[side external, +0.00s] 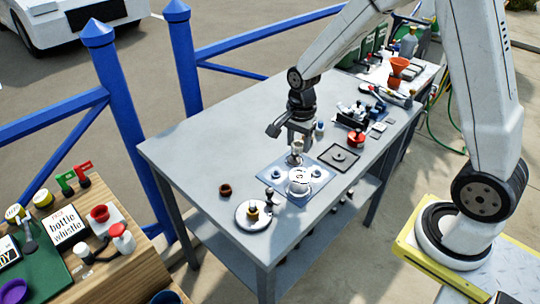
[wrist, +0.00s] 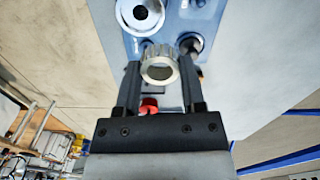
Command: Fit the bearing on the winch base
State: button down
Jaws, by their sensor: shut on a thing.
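My gripper (side external: 298,141) is shut on a ring-shaped bearing (wrist: 159,70) with a ribbed metal outer side and an open centre. In the wrist view the bearing sits between the two fingertips. In the side view it appears small and pale, held above the back part of the blue mat (side external: 316,172). The likely winch base (side external: 243,221), a round pale disc with a brass-coloured post in its middle, stands at the near end of the table, to the lower left of my gripper and apart from it.
A white drum-like part (side external: 299,188) and small round parts lie on the mat. A brown ring (side external: 225,190) lies left of it. A dark square tray (side external: 339,157), a red round container (side external: 356,139) and a black organizer (side external: 351,116) stand to the right. The table's left part is clear.

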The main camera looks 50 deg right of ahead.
aim_at(253, 203)
jog(key=a+f+n, duration=0.1)
jog(key=a, duration=0.4)
jog(key=a+f+n, duration=0.1)
jog(key=a, duration=0.5)
jog(key=a+f+n, duration=0.1)
jog(key=a, duration=0.4)
jog(key=shift+w+a, duration=0.15)
jog(key=shift+f, duration=0.2)
jog(key=shift+f, duration=1.35)
jog(key=shift+f, duration=1.65)
dwell(0.6)
grip_release()
jog(key=shift+r, duration=0.15)
jog(key=shift+r, duration=3.05)
